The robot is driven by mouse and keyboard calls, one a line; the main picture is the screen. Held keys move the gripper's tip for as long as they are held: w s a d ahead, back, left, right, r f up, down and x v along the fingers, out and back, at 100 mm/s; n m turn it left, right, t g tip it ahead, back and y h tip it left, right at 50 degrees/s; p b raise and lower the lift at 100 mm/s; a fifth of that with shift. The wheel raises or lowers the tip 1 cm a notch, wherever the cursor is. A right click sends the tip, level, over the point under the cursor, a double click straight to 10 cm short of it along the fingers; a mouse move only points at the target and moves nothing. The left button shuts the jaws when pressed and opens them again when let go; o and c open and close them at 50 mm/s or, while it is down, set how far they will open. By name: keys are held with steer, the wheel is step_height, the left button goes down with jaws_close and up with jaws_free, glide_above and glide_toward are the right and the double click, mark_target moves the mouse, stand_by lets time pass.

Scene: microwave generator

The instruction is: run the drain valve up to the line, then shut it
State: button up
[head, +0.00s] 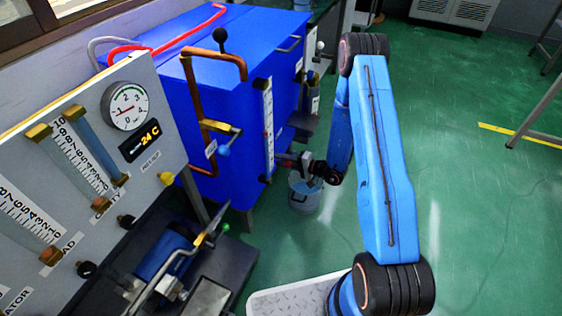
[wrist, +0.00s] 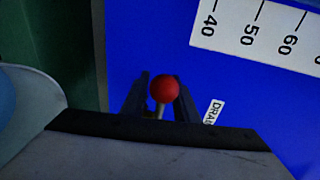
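The drain valve's red ball knob (wrist: 163,89) on a thin stem shows in the wrist view, in front of the blue tank wall. My gripper (wrist: 160,98) has one dark finger on each side of the knob; whether they press on it I cannot tell. In the head view my gripper (head: 294,160) is at the tank's lower front, where it hides the knob. A white scale (head: 267,125) runs up the tank (head: 230,150); the wrist view shows its marks 40, 50 and 60 (wrist: 262,28). A partly hidden label (wrist: 213,111) begins "DRA". The line is not discernible.
A grey bucket (head: 304,196) stands on the floor below my gripper. A gauge panel (head: 95,150) and a bench with a blue motor (head: 165,255) are at the left. A brass pipe with a blue-knobbed valve (head: 223,150) stands left of the scale. Green floor (head: 470,190) at right is open.

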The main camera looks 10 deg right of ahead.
steer(key=shift+d, duration=0.1)
steer(key=v, duration=1.7)
steer(key=shift+s+r, duration=0.1)
steer(key=shift+s, duration=0.05)
steer(key=shift+r, duration=0.1)
